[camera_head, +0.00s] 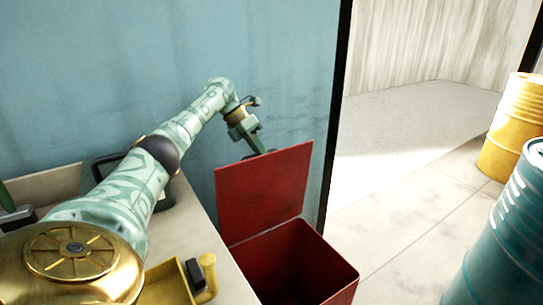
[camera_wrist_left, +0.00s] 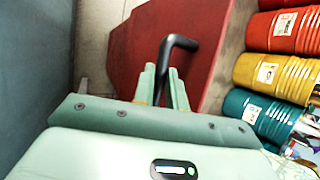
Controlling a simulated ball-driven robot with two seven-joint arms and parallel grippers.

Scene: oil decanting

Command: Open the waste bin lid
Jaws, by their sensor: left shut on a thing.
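The red waste bin (camera_head: 300,268) stands at lower centre in the head view, beside the light counter. Its red lid (camera_head: 262,192) is raised to a steep, near-upright tilt, and the dark inside of the bin shows. My left gripper (camera_head: 257,148) is at the lid's upper edge. In the left wrist view, my left gripper's fingers (camera_wrist_left: 165,88) are shut on the lid's black bent handle (camera_wrist_left: 178,42), with the red lid (camera_wrist_left: 135,48) behind. The fingers partly hide the handle. My right gripper is in neither view.
A blue-grey wall (camera_head: 100,70) stands close behind my left arm, ending at a dark post (camera_head: 337,110). A counter (camera_head: 220,260) lies left of the bin. A yellow drum (camera_head: 515,125) and a teal drum (camera_head: 505,235) stand right. The floor (camera_head: 400,215) between is clear.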

